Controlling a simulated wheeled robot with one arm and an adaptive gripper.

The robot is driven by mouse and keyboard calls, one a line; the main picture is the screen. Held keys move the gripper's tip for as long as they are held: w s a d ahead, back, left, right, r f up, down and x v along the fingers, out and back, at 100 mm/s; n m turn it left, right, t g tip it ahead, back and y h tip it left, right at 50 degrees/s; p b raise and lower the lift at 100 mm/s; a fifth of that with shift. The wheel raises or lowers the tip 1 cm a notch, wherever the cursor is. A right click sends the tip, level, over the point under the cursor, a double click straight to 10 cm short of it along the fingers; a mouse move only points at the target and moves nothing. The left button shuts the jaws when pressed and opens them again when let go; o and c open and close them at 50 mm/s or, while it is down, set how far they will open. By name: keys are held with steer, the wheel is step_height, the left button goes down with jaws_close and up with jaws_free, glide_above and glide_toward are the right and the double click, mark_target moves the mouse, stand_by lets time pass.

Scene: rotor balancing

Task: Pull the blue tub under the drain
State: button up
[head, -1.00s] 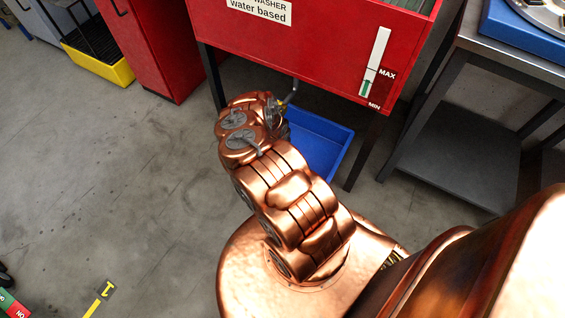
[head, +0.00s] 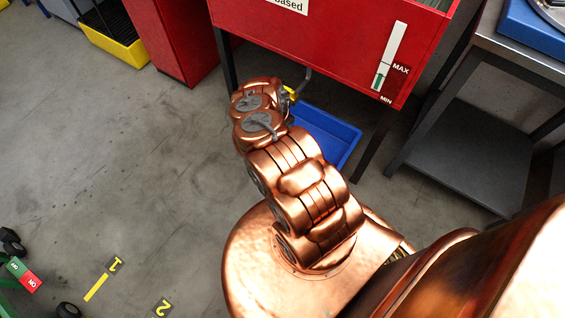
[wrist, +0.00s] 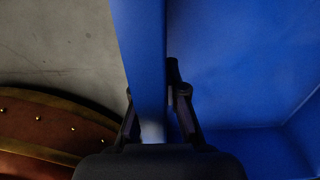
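The blue tub (head: 335,137) sits on the floor under the red washer, partly hidden behind my arm in the head view. The drain pipe (head: 303,83) hangs from the washer's underside, near the tub's far edge; whether it is over the tub I cannot tell. My gripper (wrist: 153,100) has one finger on each side of the tub's wall, and both fingers appear pressed against it. In the wrist view, the tub's inside (wrist: 235,70) is on the right of the wall and grey floor on the left.
The red washer (head: 320,50) stands on dark legs; one leg (head: 371,150) is right beside the tub. A grey metal table (head: 460,150) with a lower shelf is on the right. A yellow bin (head: 120,45) is at the upper left. The left floor is mostly clear.

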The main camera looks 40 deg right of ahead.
steer(key=o, duration=0.5)
steer(key=shift+c, duration=0.2)
steer(key=shift+w+d+r, duration=0.1)
steer(key=shift+r, duration=3.65)
